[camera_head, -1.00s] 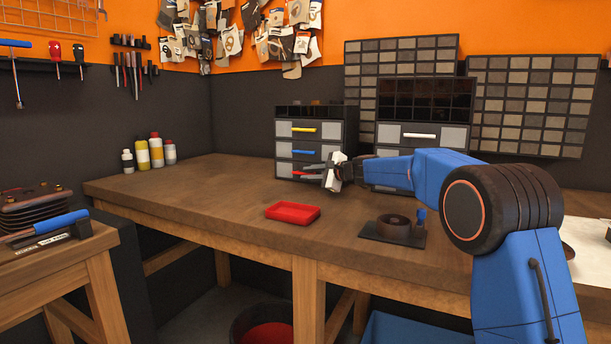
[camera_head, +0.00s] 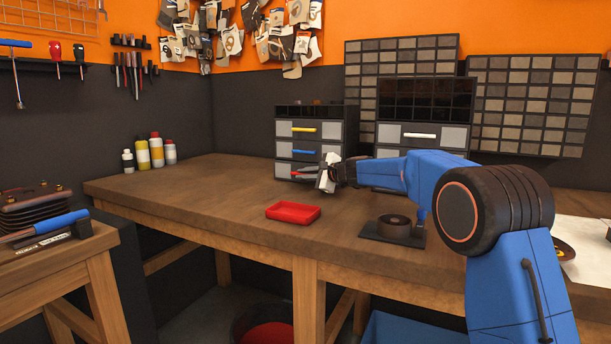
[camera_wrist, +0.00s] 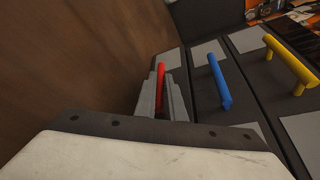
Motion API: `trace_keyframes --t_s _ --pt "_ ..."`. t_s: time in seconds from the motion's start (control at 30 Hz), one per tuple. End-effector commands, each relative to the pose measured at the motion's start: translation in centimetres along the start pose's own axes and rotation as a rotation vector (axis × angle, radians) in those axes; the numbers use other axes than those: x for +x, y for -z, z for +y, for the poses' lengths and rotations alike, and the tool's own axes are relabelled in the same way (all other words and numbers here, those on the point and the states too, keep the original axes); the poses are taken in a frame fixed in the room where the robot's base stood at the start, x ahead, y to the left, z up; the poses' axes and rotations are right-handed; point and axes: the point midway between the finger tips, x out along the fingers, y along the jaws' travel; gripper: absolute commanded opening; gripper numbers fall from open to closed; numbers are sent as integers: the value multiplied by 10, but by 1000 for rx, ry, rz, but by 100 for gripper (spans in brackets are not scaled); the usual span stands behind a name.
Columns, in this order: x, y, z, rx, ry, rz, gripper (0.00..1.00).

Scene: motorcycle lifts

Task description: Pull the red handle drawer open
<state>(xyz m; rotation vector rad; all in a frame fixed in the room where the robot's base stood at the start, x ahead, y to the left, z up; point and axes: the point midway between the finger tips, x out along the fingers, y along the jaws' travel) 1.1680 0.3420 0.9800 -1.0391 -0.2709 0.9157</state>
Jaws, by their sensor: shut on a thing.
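The small drawer cabinet (camera_head: 351,124) stands on the workbench, with yellow (camera_head: 303,129), blue (camera_head: 303,152) and red handles stacked from top to bottom. The red handle (camera_wrist: 160,76) is on the lowest drawer (camera_head: 284,169), near the bench top. My gripper (camera_head: 300,175) is at that drawer's front, and its fingers are shut on the red handle. In the wrist view the two grey fingers (camera_wrist: 164,95) lie on either side of the red bar. The drawer looks flush with the ones above; a small gap cannot be told.
A red tray (camera_head: 293,213) lies on the bench (camera_head: 220,185) in front of the cabinet. A second cabinet (camera_head: 425,130) with a white handle stands to the right.

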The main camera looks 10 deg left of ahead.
Motion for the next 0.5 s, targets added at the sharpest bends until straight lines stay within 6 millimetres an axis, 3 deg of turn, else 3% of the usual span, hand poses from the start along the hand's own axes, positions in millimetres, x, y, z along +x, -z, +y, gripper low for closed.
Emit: trace_keyframes --t_s 0.3,0.5 --pt "-22 -55 38 0 -1 -3 0" --pt "-31 -76 54 1 -1 -2 0"
